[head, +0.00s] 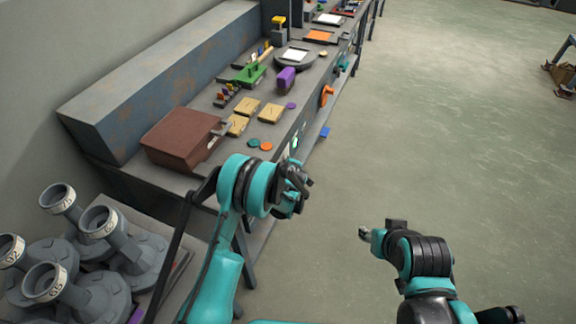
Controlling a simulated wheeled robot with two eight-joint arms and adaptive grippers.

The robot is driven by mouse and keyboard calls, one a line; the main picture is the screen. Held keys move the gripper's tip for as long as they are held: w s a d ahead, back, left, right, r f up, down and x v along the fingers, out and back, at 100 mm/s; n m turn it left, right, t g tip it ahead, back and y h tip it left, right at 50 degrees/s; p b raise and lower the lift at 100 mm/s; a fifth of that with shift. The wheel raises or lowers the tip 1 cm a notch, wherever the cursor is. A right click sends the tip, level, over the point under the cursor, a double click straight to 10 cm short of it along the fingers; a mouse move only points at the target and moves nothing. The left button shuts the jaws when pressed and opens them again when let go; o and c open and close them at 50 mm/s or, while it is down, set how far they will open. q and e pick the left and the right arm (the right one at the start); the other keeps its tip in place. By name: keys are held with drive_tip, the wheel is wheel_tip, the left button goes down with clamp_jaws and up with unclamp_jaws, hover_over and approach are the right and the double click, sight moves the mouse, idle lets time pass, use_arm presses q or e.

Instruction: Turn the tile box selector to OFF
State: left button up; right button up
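A reddish-brown box (180,138) sits on the near end of the long grey bench; I cannot tell whether it is the tile box. No selector or OFF mark can be made out at this size. Small coloured fittings, including an orange handle (327,95) and a green piece (295,143), show along the bench's front side. My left gripper (298,187) is in front of the bench's near end, right of the brown box, apart from the box. My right gripper (368,234) is over open floor. The finger gaps of both are too unclear to judge.
Tan tiles (271,113), a purple block (286,78), a green tool (250,75) and small discs (266,146) lie on the bench (195,181). Numbered grey flanged parts (127,250) stand at lower left.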

idle(0.3)
use_arm(q)
drive_tip(key=o, duration=1.2)
drive_tip(key=shift+c, duration=0.2)
drive_tip(key=v, duration=1.2)
drive_tip(key=shift+s+f, duration=0.2)
